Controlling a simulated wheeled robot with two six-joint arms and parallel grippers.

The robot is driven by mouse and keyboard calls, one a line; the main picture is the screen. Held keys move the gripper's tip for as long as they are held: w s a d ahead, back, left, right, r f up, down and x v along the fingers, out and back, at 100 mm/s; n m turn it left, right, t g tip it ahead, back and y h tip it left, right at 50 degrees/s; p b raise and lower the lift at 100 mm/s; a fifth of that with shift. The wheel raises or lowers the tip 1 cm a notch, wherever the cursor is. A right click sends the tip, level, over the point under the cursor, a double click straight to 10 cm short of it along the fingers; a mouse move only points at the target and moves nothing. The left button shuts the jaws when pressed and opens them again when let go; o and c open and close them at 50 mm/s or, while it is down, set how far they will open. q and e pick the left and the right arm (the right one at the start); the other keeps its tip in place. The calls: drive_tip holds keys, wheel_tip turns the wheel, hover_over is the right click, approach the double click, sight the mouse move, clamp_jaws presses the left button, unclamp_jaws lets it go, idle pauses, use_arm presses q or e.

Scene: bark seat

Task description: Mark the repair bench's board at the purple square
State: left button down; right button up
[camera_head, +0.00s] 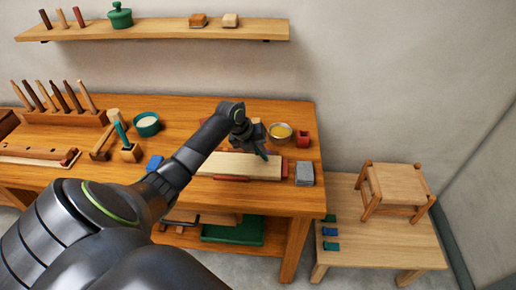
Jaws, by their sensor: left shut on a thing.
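The repair bench (305,172) is a wooden table against the wall. A pale board (225,165) lies flat near its front edge, with dark red pieces showing along its lower edge. My left gripper (258,143) is over the right part of the board. It is shut on a thin teal tool (264,155), which points down toward the board; I cannot tell whether its tip touches. I cannot make out a purple square on the board; my arm and gripper cover part of that area.
A grey block (305,173), a yellow-filled bowl (281,132) and a red block (303,139) stand right of the gripper. A blue block (155,163) lies left of the board. A small stool (398,188) stands on a low table at right.

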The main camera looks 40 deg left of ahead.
use_arm(q)
drive_tip(key=shift+s+d, duration=0.1)
drive_tip(key=shift+s, duration=0.05)
drive_tip(key=shift+s+d+f+p, duration=0.1)
drive_tip(key=shift+s+d+p, duration=0.35)
drive_tip(key=shift+s, duration=0.25)
drive_tip(key=shift+s+d+p, duration=0.35)
drive_tip(key=shift+s+p, duration=0.2)
drive_tip(key=shift+s, duration=0.15)
wheel_tip(320, 180, up, 6)
drive_tip(key=p, duration=0.4)
idle(0.4)
drive_tip(key=shift+d+p, duration=0.1)
drive_tip(key=shift+p, duration=0.2)
